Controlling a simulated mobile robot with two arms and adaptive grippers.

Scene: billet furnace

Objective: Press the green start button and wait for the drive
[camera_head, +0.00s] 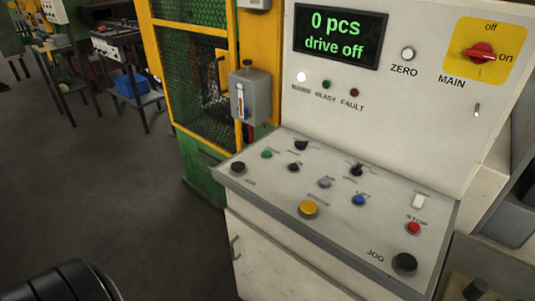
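The green button (267,154) sits at the upper left of the sloped control desk (330,235), among dark, grey, yellow and blue controls. Its label is too blurred to read. The display (340,36) above the desk reads "0 pcs" and "drive off". The red MAIN switch (481,54) on its yellow plate lies roughly level, toward "on". A white lamp (301,77) looks lit; the READY lamp (326,84) and the FAULT lamp (354,92) look dark. A black rounded part of mine shows at the bottom left, but neither gripper's fingers are in view.
The red STOP button (414,228) and black JOG button (404,263) are at the desk's right. A yellow button (309,209) is near its front edge. A yellow-framed mesh guard (190,70) stands behind left. The floor (130,200) left of the desk is clear.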

